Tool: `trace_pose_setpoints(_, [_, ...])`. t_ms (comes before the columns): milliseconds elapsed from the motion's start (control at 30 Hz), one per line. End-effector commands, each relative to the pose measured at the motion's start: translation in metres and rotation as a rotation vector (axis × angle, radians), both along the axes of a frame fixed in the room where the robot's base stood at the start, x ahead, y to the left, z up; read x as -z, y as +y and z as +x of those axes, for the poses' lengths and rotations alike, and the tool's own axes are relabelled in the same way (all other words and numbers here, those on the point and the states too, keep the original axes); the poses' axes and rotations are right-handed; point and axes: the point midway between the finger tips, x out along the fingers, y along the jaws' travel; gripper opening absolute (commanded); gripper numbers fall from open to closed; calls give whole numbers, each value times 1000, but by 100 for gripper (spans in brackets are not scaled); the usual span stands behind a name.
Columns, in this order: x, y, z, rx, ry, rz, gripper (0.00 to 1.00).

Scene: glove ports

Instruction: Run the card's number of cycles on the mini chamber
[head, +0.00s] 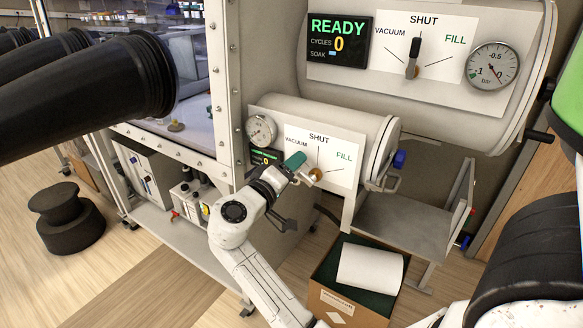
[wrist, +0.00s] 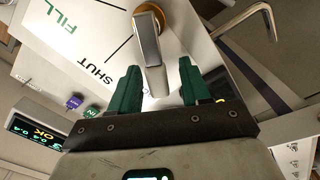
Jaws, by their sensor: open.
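The mini chamber (head: 330,112) is the smaller white cylinder with a front panel (head: 342,172) marked VACUUM, SHUT and FILL. Its valve lever has a brass hub (head: 315,175); the metal handle (wrist: 151,45) shows in the wrist view, turned past SHUT away from FILL, apparently toward VACUUM. My gripper (head: 303,166) is open at the panel, its green fingers (wrist: 159,80) on either side of the handle's end; contact is unclear. The mini display (head: 265,158) shows a yellow 0, partly covered by my arm. The mini gauge (head: 261,130) is too small to read. I cannot identify a card.
The large chamber above has a READY display (head: 339,41) with 0 cycles, an upright lever (head: 413,58) at SHUT, and a gauge (head: 491,66). Black glove sleeves (head: 95,88) jut in at left. An open box (head: 345,301) holding a white piece stands below. A bent metal handle (wrist: 248,18) is near the panel.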

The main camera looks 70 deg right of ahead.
Motion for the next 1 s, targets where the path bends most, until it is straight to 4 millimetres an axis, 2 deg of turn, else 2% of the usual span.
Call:
trace_pose_setpoints(167, [1, 9, 3, -3, -1, -1, 47])
trace_pose_setpoints(500, [1, 70, 18, -5, -1, -1, 47])
trace_pose_setpoints(700, [1, 96, 24, -2, 0, 0, 47])
trace_pose_setpoints(1000, [0, 106, 26, 0, 0, 0, 47])
